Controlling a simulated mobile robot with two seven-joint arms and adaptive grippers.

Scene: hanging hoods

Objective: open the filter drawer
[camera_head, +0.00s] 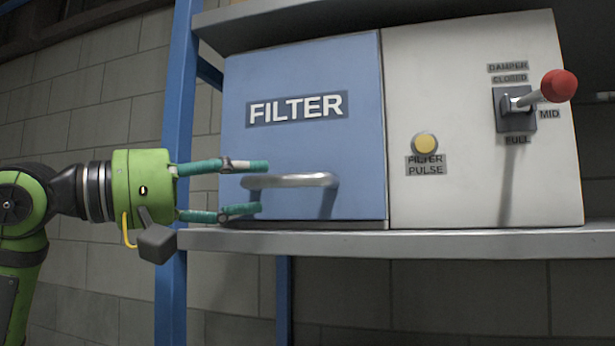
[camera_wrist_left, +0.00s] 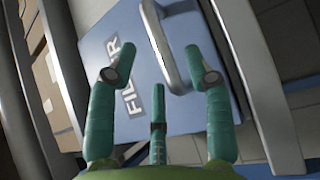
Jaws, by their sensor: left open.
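The filter drawer (camera_head: 300,140) is a blue front labelled FILTER, and its face looks level with the white panel beside it. Its grey bar handle (camera_head: 310,180) runs sideways low on the front. My left gripper (camera_head: 262,187) is open, with green fingers above and below the handle's left part in the head view. In the left wrist view, the handle (camera_wrist_left: 170,45) lies between and beyond the spread fingers of the gripper (camera_wrist_left: 160,76). I see no clear contact, and the exact depth gap is hard to tell. My right gripper is not in view.
The white panel (camera_head: 450,80) right of the drawer carries a red-knobbed damper lever (camera_head: 559,86) and a yellow filter pulse button (camera_head: 425,144). The unit stands on a grey shelf (camera_head: 400,243). A blue post (camera_head: 178,110) rises left of the drawer, behind my gripper.

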